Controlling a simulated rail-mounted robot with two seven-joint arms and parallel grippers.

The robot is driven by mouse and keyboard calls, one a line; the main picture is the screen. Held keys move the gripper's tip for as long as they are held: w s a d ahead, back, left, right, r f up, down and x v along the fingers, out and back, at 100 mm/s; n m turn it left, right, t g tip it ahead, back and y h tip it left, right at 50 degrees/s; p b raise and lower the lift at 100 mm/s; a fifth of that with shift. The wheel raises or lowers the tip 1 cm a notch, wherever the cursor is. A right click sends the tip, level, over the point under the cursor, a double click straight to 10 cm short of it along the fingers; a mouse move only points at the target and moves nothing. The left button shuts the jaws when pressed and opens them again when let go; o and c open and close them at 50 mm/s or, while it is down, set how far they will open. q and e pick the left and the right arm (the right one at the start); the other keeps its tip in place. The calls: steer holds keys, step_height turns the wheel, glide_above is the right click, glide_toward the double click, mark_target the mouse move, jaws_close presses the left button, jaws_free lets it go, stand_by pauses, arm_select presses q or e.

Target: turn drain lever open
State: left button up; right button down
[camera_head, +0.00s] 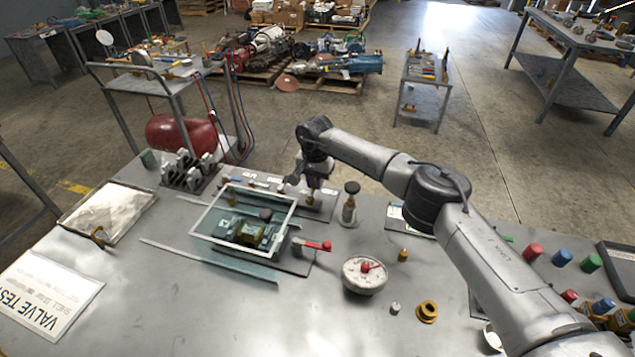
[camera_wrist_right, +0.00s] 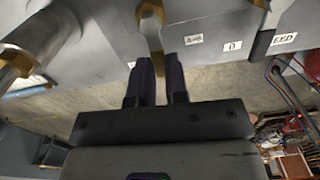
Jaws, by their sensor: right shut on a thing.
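My right gripper (camera_head: 311,192) reaches down to the manifold strip behind the glass tank. In the right wrist view its dark fingers (camera_wrist_right: 160,80) are shut on a lever (camera_wrist_right: 151,30), which has a brass-coloured, hex-shaped end and a handle running down between the fingers. White labels sit beside it on the grey panel; the nearest (camera_wrist_right: 193,39) is too small to read. Another grey lever (camera_wrist_right: 268,28) stands apart to the right, near a label ending in "EED". In the head view the held lever is mostly hidden by the gripper. My left gripper is out of view.
The glass tank (camera_head: 207,219) with a white rim stands in front of the manifold. A red-handled lever (camera_head: 318,245) is at its right. A round gauge (camera_head: 365,275) and a black-knobbed fitting (camera_head: 350,203) stand nearby. The front middle of the table is clear.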

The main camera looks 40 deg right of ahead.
mark_target(314, 185)
steer(key=shift+w+a+n, duration=0.15)
steer(key=shift+a+n, duration=0.05)
steer(key=shift+n, duration=0.2)
steer(key=shift+r, duration=0.1)
steer(key=c, duration=1.1)
jaws_free()
steer(key=shift+r+p, duration=1.35)
steer(key=shift+r, duration=5.5)
